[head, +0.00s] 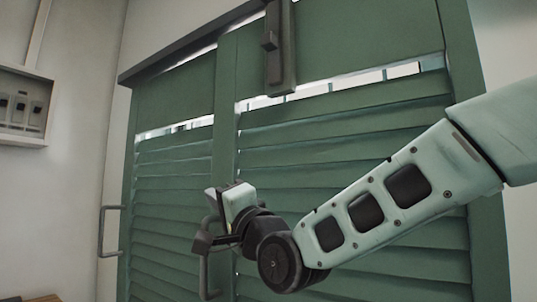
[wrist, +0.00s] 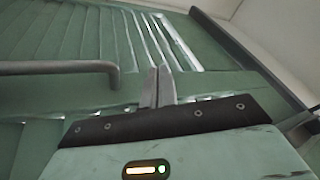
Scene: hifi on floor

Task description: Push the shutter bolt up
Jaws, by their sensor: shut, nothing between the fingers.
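The shutter bolt (head: 280,50) is a dark upright bar with a small knob (head: 269,40) on its left side. It is mounted high on the right green shutter leaf (head: 340,125), and its upper end is cut off by the top of the head view. I cannot make it out in the wrist view. My gripper (head: 203,243) is well below the bolt and to its left, near the middle of the shutters. In the wrist view its two grey fingers (wrist: 157,86) are together, with nothing between them.
A grey bar handle (head: 208,275) is close to my gripper; a handle also shows in the wrist view (wrist: 60,68). Another handle (head: 102,232) is at the far left. A dark rail (head: 190,45) runs along the top. A switch box (head: 24,105) hangs on the left wall.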

